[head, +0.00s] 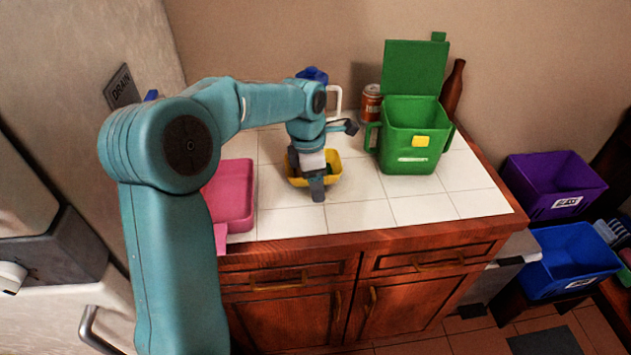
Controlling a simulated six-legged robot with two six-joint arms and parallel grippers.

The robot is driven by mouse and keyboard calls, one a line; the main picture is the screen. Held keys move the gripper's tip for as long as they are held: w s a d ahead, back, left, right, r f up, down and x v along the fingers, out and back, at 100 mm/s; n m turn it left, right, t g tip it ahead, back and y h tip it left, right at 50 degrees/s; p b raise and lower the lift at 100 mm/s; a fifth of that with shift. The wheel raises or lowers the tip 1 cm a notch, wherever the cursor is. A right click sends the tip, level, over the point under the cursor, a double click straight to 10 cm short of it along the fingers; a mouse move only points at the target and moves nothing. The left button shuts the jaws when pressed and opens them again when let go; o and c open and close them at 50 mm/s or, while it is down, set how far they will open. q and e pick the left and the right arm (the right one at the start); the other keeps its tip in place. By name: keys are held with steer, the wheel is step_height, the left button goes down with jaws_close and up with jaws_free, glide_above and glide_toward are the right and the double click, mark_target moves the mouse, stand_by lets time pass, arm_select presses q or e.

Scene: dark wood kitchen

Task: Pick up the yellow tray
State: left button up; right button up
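The yellow tray (331,170) is a small shallow tray on the white tiled counter, left of the green bin. Something green shows inside it, partly hidden. My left gripper (316,187) reaches down over the tray from above, with a grey finger in front of its near side. The gripper hides the middle of the tray. I cannot tell whether the fingers touch the rim or how far apart they are. My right gripper is not in view.
A pink tray (233,196) lies left on the counter. The green bin (410,135) with raised lid stands right, with a can (371,103) and brown bottle (454,88) behind. A blue object (312,74) stands at the back. The front right tiles are clear.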

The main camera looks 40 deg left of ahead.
arm_select(q)
step_height(320, 180, up, 19)
steer(key=p, duration=0.3)
